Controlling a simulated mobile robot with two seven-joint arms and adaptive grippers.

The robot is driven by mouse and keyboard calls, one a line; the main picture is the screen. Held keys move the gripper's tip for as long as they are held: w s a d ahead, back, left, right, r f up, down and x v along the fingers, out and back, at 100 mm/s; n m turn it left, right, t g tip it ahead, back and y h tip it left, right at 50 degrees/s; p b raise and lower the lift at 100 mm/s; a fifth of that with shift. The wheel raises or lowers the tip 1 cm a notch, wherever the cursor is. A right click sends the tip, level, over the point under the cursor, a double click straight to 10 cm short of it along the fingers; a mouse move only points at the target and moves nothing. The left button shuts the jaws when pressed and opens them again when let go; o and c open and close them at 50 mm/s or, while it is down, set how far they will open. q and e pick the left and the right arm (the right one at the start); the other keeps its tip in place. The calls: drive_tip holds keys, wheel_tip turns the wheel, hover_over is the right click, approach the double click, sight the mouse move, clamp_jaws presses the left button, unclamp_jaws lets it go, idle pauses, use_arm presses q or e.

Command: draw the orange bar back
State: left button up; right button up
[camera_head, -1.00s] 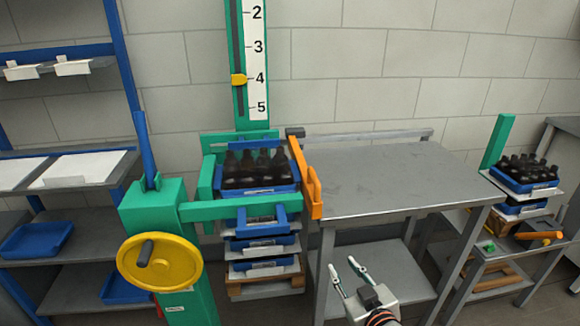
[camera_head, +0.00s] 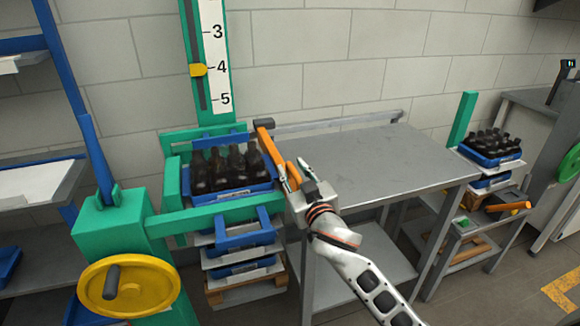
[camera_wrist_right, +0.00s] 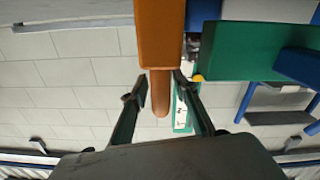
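The orange bar (camera_head: 268,148) runs along the right side of the green frame, between the crate of bottles and the grey table. In the right wrist view the orange bar (camera_wrist_right: 158,32) comes down from the top, with a rounded orange handle (camera_wrist_right: 160,92) at its lower end. My right gripper (camera_head: 294,167) is at the near end of the bar. Its fingers (camera_wrist_right: 158,84) are open, one on each side of the handle, with a gap visible on the left. Contact on the right finger side is hard to tell. My left gripper is not in view.
A blue crate (camera_head: 232,193) of dark bottles sits in the green frame (camera_head: 172,222), above more blue crates. The grey table (camera_head: 385,158) is bare on top. A yellow handwheel (camera_head: 130,287) stands at the left. Another bottle crate (camera_head: 490,156) is at the right.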

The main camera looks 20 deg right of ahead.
drive_tip(key=shift+w, duration=1.05)
clamp_jaws()
